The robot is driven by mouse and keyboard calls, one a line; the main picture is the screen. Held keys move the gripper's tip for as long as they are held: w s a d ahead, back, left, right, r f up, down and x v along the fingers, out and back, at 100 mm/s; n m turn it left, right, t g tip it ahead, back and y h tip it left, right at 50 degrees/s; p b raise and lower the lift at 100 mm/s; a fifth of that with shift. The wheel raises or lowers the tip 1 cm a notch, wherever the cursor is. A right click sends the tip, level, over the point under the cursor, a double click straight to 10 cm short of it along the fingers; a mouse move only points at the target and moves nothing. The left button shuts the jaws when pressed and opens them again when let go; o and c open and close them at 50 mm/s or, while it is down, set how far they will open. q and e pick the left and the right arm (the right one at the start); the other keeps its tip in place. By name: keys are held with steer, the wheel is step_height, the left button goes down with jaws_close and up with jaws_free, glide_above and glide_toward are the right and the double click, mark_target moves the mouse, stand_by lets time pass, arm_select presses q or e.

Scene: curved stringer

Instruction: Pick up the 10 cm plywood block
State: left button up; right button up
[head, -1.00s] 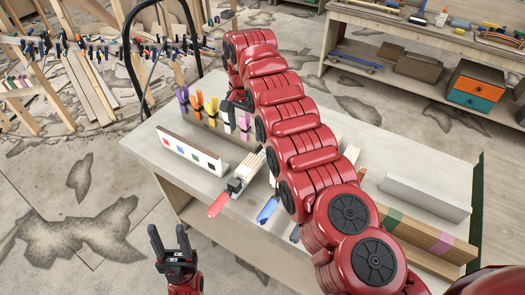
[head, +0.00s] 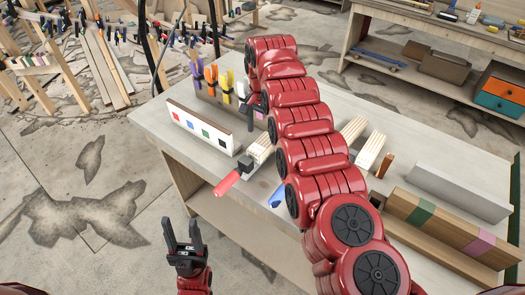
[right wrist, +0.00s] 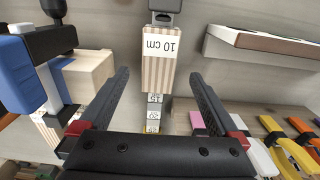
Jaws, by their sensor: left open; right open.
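The 10 cm plywood block (right wrist: 157,62) is pale and striped, with an upside-down "10 cm" label, in the right wrist view. In the head view it appears to be the striped block (head: 262,148) by the red-handled clamp (head: 228,183) on the bench. My right gripper (right wrist: 160,76) is open. Its two fingers point toward the block, one on each side in the picture; I see no contact. In the head view my right gripper (head: 257,106) is mostly hidden by my red arm. My left gripper (head: 182,234) is open and empty, in front of the bench.
A white board with coloured squares (head: 203,127) stands left of the block. Upright coloured clamps (head: 213,76) line the back. A blue-handled clamp (right wrist: 15,75) with a pale block is close on the other side. Long timbers (head: 440,228) lie at the right.

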mark_target(263, 143)
steer(key=shift+f+p, duration=0.4)
steer(key=shift+f, duration=0.15)
steer(key=f+p, duration=0.1)
steer(key=f, duration=0.1)
steer(key=f+p, duration=0.1)
steer(key=shift+s+f, duration=0.2)
steer(key=shift+f, duration=0.4)
steer(key=c, duration=1.5)
steer(key=shift+w+r, duration=0.1)
steer(key=shift+r, duration=0.05)
